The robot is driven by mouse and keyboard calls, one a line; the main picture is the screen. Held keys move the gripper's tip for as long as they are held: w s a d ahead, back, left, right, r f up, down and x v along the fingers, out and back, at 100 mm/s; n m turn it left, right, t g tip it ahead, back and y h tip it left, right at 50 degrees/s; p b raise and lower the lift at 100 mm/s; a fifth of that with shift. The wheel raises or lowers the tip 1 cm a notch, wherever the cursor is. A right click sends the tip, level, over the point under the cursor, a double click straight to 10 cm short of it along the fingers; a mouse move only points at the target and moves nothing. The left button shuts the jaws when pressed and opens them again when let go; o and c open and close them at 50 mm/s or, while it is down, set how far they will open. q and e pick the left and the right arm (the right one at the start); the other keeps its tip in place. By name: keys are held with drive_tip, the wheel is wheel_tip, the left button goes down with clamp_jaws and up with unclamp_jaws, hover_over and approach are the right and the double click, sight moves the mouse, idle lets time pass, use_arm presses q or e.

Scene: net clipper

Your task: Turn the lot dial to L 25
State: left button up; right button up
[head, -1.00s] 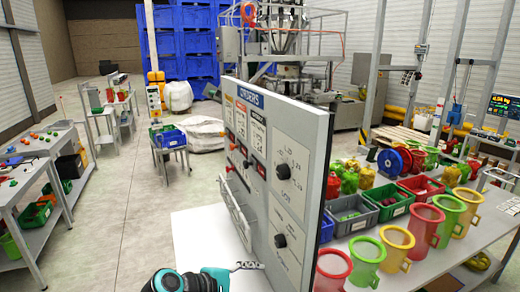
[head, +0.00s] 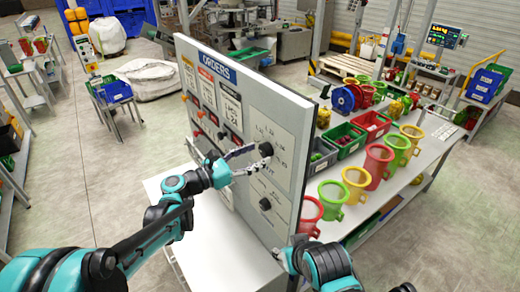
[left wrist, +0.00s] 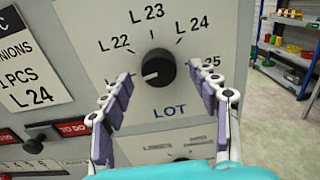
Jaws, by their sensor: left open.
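The lot dial is a round black knob on the grey order board (head: 290,117), seen in the head view (head: 266,149) and head-on in the left wrist view (left wrist: 158,68). L 22, L 23 and L 24 are printed around it, with LOT below. The 25 label (left wrist: 211,63) is partly hidden by my right-hand finger in the left wrist view. A pale mark shows on the knob, but its exact setting is hard to read. My left gripper (head: 259,155) is open, its fingers on either side of the dial, apart from it. My right arm (head: 328,265) shows at the bottom; its gripper is not clear.
A second black dial (head: 265,204) sits below on the board. A red TO DO slider (left wrist: 72,128) is at lower left in the left wrist view. Behind the board, a table holds coloured jugs (head: 378,165) and crates (head: 343,138).

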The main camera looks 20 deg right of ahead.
use_arm(q)
drive_tip(key=shift+x, duration=0.9)
drive_tip(key=shift+w+d, duration=0.15)
drive_tip(key=shift+d, duration=0.05)
drive_tip(key=shift+c, duration=0.4)
drive_tip(key=c, duration=1.1)
